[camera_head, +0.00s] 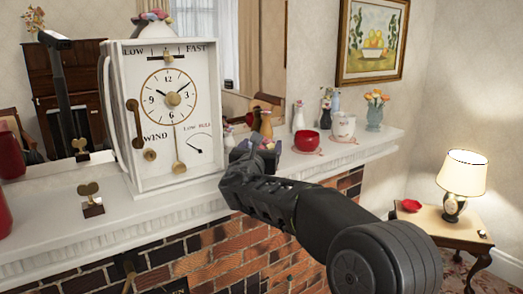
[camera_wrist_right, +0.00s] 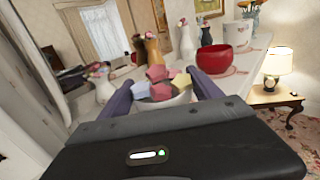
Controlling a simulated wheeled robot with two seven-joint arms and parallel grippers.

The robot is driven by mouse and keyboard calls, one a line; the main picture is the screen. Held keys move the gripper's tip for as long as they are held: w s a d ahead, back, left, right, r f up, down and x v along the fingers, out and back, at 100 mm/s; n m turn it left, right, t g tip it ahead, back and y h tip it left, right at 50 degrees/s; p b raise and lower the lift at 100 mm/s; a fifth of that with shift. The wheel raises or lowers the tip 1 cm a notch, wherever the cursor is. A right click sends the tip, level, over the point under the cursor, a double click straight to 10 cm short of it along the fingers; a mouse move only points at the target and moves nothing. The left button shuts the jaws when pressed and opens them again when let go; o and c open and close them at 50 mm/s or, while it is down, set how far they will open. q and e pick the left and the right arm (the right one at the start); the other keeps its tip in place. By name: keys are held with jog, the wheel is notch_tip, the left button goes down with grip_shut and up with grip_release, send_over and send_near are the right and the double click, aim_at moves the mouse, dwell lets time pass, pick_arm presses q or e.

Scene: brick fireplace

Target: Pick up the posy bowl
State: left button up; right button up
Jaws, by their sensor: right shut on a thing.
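The posy bowl (camera_wrist_right: 166,97) is a small white bowl with pink, yellow and mauve blooms. In the right wrist view it sits between the two fingers of my right gripper (camera_wrist_right: 158,84), which is shut on it. In the head view my right gripper (camera_head: 252,158) is over the front of the mantel, beside the clock. It hides most of the bowl there; only a bit of pink shows past the fingers. I cannot tell whether the bowl is touching the shelf. My left gripper is not in view.
A big white clock (camera_head: 172,110) stands left of my gripper. A brass key (camera_head: 90,199) is on the white mantel (camera_head: 60,235). A mirror backs the shelf.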

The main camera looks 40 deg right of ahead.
jog(key=c, duration=1)
jog(key=shift+o, duration=0.2)
notch_tip(320, 180, up, 10)
jog(key=shift+r+p, duration=0.1)
jog(key=shift+p, duration=0.3)
